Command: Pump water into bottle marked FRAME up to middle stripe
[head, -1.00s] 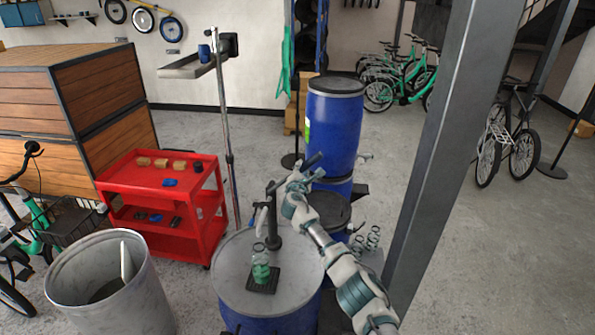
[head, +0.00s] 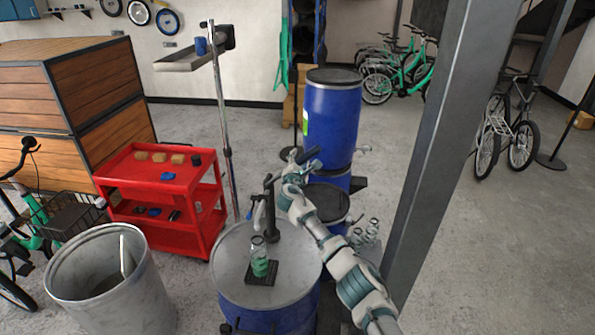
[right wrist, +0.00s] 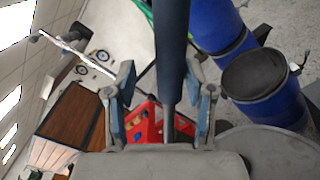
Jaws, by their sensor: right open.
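A clear bottle (head: 259,262) with green in its lower part stands upright on a small black mat (head: 262,279) on a blue barrel's grey lid (head: 233,272). Its label and stripes are too small to read. A dark hand pump (head: 271,218) rises from the lid just behind the bottle. My right gripper (head: 293,165) is at the top of the pump, by its lever. In the right wrist view, my open right gripper (right wrist: 160,85) has a dark blue bar (right wrist: 171,50) between its fingers. My left gripper is out of view.
Several other bottles (head: 366,235) stand right of my right arm. Blue barrels (head: 333,125) stand behind the pump. A grey post (head: 425,150) rises on the right. A red cart (head: 165,205) and a metal bin (head: 75,265) are at the left.

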